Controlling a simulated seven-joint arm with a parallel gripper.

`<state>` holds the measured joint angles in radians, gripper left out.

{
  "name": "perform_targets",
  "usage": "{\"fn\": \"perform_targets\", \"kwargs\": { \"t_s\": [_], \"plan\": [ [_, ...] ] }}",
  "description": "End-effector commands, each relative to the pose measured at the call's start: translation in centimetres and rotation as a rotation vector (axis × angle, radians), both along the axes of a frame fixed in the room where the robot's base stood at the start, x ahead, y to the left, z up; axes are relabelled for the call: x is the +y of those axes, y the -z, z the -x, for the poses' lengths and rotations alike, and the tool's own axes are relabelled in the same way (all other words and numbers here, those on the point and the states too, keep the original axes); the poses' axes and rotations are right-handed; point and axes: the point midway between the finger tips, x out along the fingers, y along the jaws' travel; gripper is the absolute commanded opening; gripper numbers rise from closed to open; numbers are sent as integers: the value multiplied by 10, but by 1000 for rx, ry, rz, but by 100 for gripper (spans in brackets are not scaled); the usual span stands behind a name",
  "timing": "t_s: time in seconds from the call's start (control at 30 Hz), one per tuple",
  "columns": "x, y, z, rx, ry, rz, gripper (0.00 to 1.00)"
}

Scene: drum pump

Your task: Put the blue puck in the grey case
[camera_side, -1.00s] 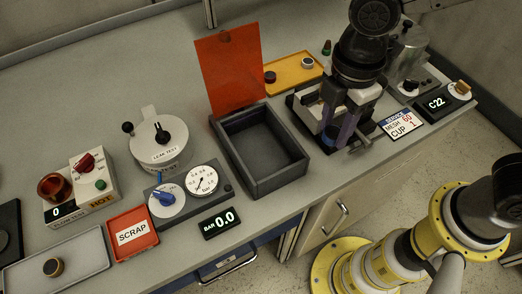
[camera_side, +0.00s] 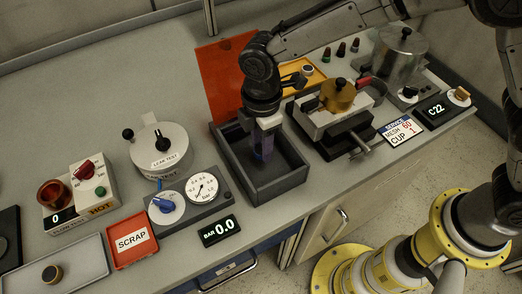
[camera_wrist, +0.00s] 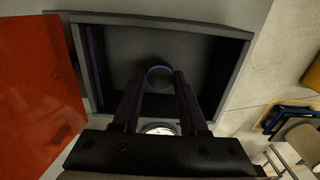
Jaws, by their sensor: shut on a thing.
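The grey case (camera_side: 287,187) is an open box with an orange-red see-through lid (camera_side: 222,80) standing up at its back. My gripper (camera_side: 263,157) points down over the case, with its fingertips inside the case's outline; I cannot tell how far below the rim they are. In the wrist view my gripper (camera_wrist: 160,78) is shut on a round piece with a thin blue rim, the blue puck (camera_wrist: 159,77), seen against the case's dark floor. The puck is hidden in the side view. The case walls (camera_wrist: 160,20) also show in the wrist view.
A clamp fixture with a brass-coloured knob (camera_side: 337,95) stands right of the case. A gauge panel (camera_side: 202,187) and a white leak-test pot (camera_side: 160,150) stand to its left. A red scrap tray (camera_side: 132,238) is at the front left. A yellow tray (camera_side: 311,72) lies behind.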

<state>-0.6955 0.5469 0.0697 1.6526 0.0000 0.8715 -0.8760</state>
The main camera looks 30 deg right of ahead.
Motion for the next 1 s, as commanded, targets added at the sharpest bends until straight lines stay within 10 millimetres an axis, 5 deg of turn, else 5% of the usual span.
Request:
{"fn": "perform_targets", "kwargs": {
  "t_s": [0.23,0.63,0.67,0.7,0.8,1.0],
  "plan": [
    [1,31,-1,3,0,2,0],
    [1,36,-1,0,0,0,0],
    [1,36,-1,0,0,0,46],
    [1,35,-1,0,0,0,53],
    [1,35,-1,0,0,0,71],
    [1,35,-1,0,0,0,73]
  ]
}}
